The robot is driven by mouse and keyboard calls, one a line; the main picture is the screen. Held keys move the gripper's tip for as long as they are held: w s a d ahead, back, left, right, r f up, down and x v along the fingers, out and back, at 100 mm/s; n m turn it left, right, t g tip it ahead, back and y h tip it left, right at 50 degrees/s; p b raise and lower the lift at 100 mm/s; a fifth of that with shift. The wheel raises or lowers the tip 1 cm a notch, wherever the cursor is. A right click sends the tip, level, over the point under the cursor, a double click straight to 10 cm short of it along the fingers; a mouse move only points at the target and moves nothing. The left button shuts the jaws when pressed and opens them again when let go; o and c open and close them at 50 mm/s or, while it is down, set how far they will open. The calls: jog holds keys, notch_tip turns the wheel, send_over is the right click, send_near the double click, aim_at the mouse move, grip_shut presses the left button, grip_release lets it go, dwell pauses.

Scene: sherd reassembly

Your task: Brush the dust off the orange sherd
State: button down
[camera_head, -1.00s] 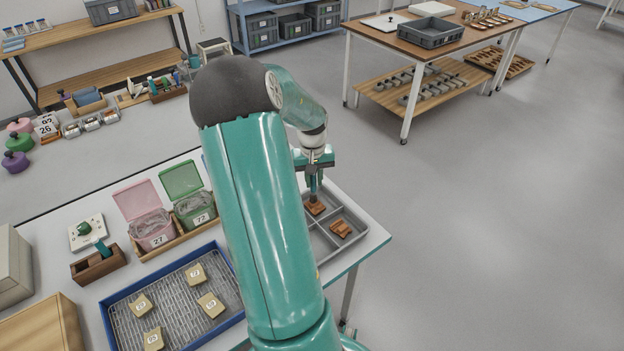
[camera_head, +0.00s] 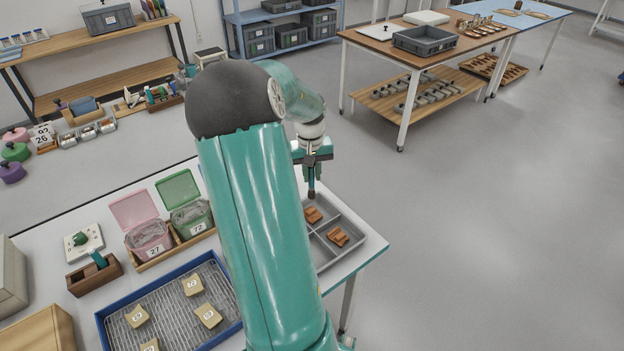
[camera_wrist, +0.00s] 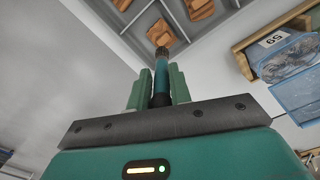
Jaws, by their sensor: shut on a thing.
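My gripper (camera_head: 312,158) is shut on a brush with a teal handle, which points down. The brush (camera_wrist: 161,75) shows between the jaws in the wrist view, its dark tip close to an orange-brown sherd (camera_wrist: 160,33). In the head view this sherd (camera_head: 313,215) lies in a compartment of the grey divided tray (camera_head: 345,213), and the brush tip (camera_head: 311,191) appears above it, apart from it. A second orange-brown sherd (camera_head: 338,236) lies in the neighbouring compartment. Dust on the sherds is too small to make out.
Left of my arm stand a pink lidded box (camera_head: 148,238), a green lidded box (camera_head: 192,216) and a blue-rimmed rack tray (camera_head: 107,313) with several numbered tan pieces. A wooden block holder (camera_head: 94,275) is further left. The floor right of the table is clear.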

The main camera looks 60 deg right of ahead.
jog(key=shift+r, duration=0.45)
jog(key=shift+r, duration=1.5)
